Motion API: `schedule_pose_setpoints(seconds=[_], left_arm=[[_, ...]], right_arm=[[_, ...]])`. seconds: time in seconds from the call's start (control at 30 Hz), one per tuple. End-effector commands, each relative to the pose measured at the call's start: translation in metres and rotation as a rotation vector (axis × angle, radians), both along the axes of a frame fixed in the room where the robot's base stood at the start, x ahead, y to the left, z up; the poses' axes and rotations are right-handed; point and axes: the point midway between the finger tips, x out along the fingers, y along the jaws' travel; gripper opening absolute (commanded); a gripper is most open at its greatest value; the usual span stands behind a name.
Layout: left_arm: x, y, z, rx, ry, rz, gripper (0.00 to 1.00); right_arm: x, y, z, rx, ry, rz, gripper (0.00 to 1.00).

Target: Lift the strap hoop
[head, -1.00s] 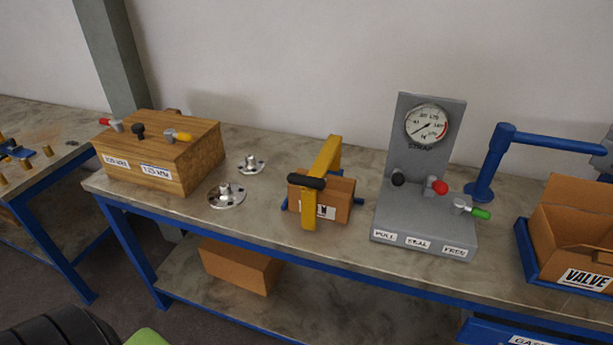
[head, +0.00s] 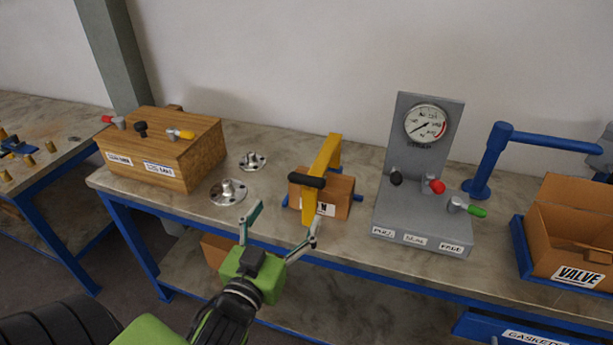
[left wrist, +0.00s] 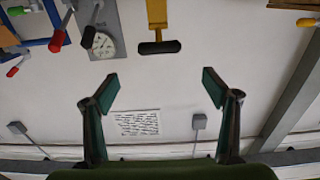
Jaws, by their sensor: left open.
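The strap hoop is a yellow band (head: 322,172) standing upright over a small cardboard box (head: 341,197) on the bench, with a black grip (head: 306,181) near its top. My left gripper (head: 285,217) is open and empty in front of the bench's front edge, its fingers pointing up toward the hoop. My right gripper is not in view.
A grey gauge stand (head: 419,215) with levers is right of the box. Two metal flanges (head: 228,193) and a wooden box (head: 160,150) with knobs are to the left. A blue post (head: 483,170) and a VALVE carton (head: 570,235) stand farther right.

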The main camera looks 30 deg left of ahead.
Motion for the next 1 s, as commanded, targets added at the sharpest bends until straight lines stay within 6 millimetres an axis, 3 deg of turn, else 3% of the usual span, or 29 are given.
schedule_pose_setpoints(seconds=[0.6, 0.8, 1.0], left_arm=[[0.107, 0.023, 0.003, 0.001, 0.0, -0.001, 0.79], [0.126, 0.027, 0.0, 0.002, 0.001, -0.002, 0.79], [0.13, 0.028, -0.001, 0.002, 0.002, -0.002, 0.79]], right_arm=[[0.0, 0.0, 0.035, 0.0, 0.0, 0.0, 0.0], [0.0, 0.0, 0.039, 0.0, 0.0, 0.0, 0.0], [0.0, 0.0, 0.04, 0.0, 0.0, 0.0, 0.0]])
